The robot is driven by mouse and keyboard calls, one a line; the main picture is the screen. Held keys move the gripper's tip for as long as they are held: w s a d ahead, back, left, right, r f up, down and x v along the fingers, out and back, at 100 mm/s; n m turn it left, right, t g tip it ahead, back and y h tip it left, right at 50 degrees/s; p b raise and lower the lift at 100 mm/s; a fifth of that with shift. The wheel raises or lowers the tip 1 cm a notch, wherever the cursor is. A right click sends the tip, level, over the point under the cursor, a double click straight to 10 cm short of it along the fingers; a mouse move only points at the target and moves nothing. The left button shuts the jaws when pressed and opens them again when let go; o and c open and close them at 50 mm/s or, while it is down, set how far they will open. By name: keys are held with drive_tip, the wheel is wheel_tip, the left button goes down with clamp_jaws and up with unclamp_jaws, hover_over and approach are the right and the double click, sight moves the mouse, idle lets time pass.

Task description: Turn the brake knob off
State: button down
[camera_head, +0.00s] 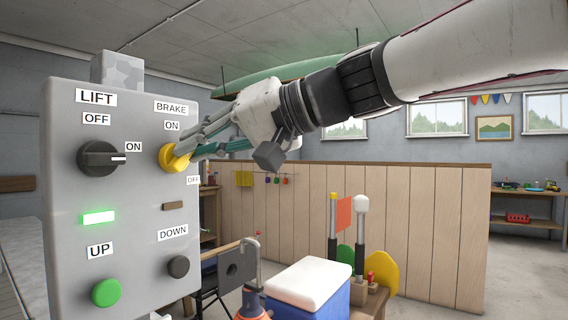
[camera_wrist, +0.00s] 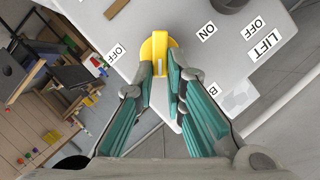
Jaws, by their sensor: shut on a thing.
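The yellow brake knob (camera_head: 174,158) is on the right half of the grey control panel (camera_head: 140,245), below the BRAKE and ON labels and up-left of the OFF label (camera_head: 193,180). My gripper (camera_head: 190,150) reaches it from the right, with its fingers at the knob. In the wrist view my gripper (camera_wrist: 160,82) has its teal-padded fingers shut on the grip bar of the yellow knob (camera_wrist: 157,50). A pale line on the bar shows between the fingertips and points toward my gripper. The brake's OFF label (camera_wrist: 117,52) is left of the knob; its ON label is hidden there.
The panel also has a black LIFT knob (camera_head: 101,158), a lit green indicator (camera_head: 98,217), a green UP button (camera_head: 106,292) and a dark DOWN button (camera_head: 178,266). A blue cooler (camera_head: 305,290) stands low at right, before a wooden partition (camera_head: 420,230).

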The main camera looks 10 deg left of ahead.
drive_tip(key=shift+w+d+f+m+g+y+b, duration=0.15)
drive_tip(key=shift+f+m+g+y+b, duration=0.3)
drive_tip(key=shift+m+b, duration=0.7)
drive_tip(key=shift+w+f+m+g+y+b, duration=0.2)
drive_tip(key=shift+m+y+b, duration=0.6)
drive_tip(key=shift+m, duration=0.65)
drive_tip(key=shift+w+d+f+m+g+y+b, duration=0.1)
drive_tip(key=shift+f+m+g+y+b, duration=0.25)
drive_tip(key=shift+m+b, duration=0.85)
drive_tip(key=c, duration=1.6)
unclamp_jaws()
drive_tip(key=shift+c, duration=0.2)
drive_tip(key=d, duration=1.2)
